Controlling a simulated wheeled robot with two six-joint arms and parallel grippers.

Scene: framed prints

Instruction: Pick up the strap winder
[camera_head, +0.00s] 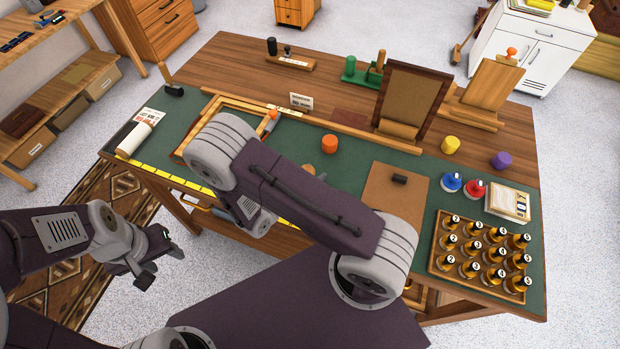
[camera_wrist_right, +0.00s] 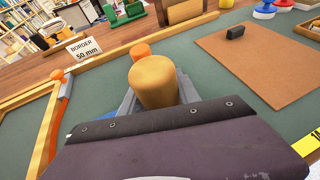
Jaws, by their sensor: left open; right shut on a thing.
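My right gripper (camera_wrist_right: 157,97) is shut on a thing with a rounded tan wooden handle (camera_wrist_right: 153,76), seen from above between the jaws. Its lower part is hidden by the gripper, so I cannot tell for sure that it is the strap winder. In the head view my right arm covers the gripper, and a small orange-tan end (camera_head: 308,169) shows at the arm's edge. My left gripper (camera_head: 158,262) is open and empty, off the bench's front left side, over the rug.
An orange cylinder (camera_head: 329,144) stands on the green mat beyond the held thing. A wooden frame (camera_head: 232,102) and a tool with an orange tip (camera_head: 271,118) lie to the left. A brown board (camera_head: 395,188) and a tray of bottles (camera_head: 440,262) occupy the right.

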